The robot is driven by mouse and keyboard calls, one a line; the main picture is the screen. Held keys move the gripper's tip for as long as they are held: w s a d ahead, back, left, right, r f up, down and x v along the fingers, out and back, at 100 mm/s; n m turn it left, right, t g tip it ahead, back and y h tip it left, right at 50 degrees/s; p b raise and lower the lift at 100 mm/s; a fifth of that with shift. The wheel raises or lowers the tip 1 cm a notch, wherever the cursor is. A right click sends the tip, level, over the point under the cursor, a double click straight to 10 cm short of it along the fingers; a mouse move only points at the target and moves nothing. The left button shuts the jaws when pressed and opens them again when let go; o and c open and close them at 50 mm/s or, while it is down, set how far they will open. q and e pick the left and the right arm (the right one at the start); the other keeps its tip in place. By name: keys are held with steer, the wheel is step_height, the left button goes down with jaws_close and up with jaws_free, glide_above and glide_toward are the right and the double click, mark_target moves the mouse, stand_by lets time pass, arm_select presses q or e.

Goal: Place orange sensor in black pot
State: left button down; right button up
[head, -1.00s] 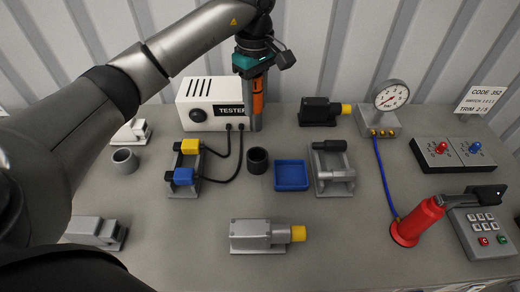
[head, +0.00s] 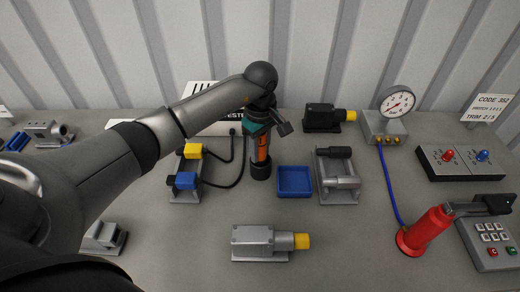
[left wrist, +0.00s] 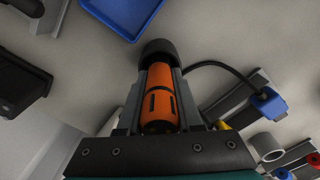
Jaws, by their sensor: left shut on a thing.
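The orange sensor (head: 262,150) is held upright by my left gripper (head: 261,158), which is shut on it. In the left wrist view the sensor (left wrist: 160,95) lies between the two fingers (left wrist: 160,88). The black pot (head: 261,172) stands on the bench directly below, between the yellow-and-blue fixture and the blue tray. In the left wrist view the pot (left wrist: 158,47) is just past the sensor's far end. The lower end of the sensor is at the pot's mouth; I cannot tell how deep it sits. My right gripper is not in view.
A blue tray (head: 294,194) stands close to the right of the pot, with a grey fixture (head: 338,188) beyond it. A clamp fixture with yellow and blue blocks (head: 186,181) and black cables is to the left. A grey motor block (head: 258,241) lies in front.

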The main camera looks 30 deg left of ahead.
arm_select(q)
steer(key=shift+f, duration=0.15)
steer(key=c, duration=0.6)
jaws_free()
steer(key=shift+r, duration=0.4)
step_height(320, 180, up, 12)
steer(key=shift+f+p, duration=0.2)
steer(key=shift+p, duration=0.35)
